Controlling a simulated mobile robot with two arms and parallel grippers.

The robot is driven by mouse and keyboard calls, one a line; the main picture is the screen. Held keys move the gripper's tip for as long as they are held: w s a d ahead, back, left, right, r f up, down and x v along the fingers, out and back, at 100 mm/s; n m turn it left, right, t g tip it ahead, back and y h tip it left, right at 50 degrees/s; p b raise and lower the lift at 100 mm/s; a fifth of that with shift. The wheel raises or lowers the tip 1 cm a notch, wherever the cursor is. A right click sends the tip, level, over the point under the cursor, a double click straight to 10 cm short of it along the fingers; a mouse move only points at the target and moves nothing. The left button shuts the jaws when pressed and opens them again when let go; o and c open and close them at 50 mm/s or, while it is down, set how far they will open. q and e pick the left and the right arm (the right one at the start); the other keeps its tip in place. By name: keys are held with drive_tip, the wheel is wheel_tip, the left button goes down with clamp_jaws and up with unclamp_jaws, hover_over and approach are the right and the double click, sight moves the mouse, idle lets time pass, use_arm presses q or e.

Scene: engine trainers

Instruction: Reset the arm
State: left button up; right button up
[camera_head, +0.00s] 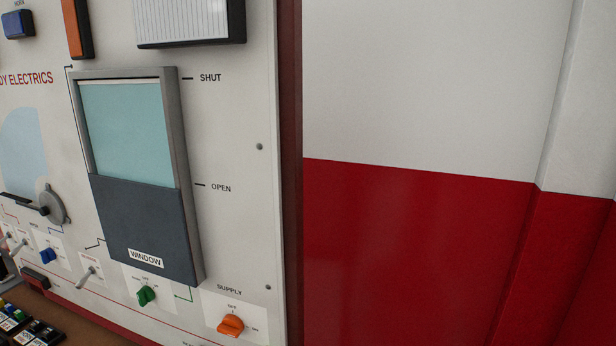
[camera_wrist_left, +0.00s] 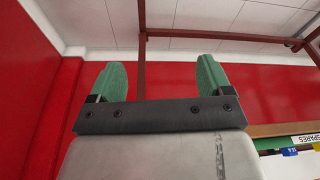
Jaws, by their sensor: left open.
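My left gripper (camera_wrist_left: 157,85) shows in the left wrist view with its two green fingers wide apart and nothing between them. Behind it are a red and white wall and a pale ceiling. Neither gripper shows in the head view. The head view looks at a white trainer panel (camera_head: 232,170) lettered "ELECTRICS". The panel holds a window unit (camera_head: 150,230) with a light blue pane, marked SHUT and OPEN. My right gripper is not seen.
An orange supply knob (camera_head: 231,325), a green knob (camera_head: 146,296) and a blue knob (camera_head: 47,255) sit low on the panel. Connectors (camera_head: 20,325) lie at the lower left. A red and white wall (camera_head: 410,250) stands right. A shelf edge (camera_wrist_left: 285,129) shows in the wrist view.

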use_arm(q)
drive_tip(key=s+a+f, duration=0.1)
drive_tip(key=s+f, duration=0.8)
drive_tip(key=f, duration=0.2)
drive_tip(key=s+a+f+g, duration=0.1)
drive_tip(key=s+a+f, duration=0.1)
drive_tip(key=s+f, duration=0.7)
wheel_tip(320, 180, down, 2)
drive_tip(key=shift+f+g, duration=0.25)
drive_tip(key=shift+g, duration=0.05)
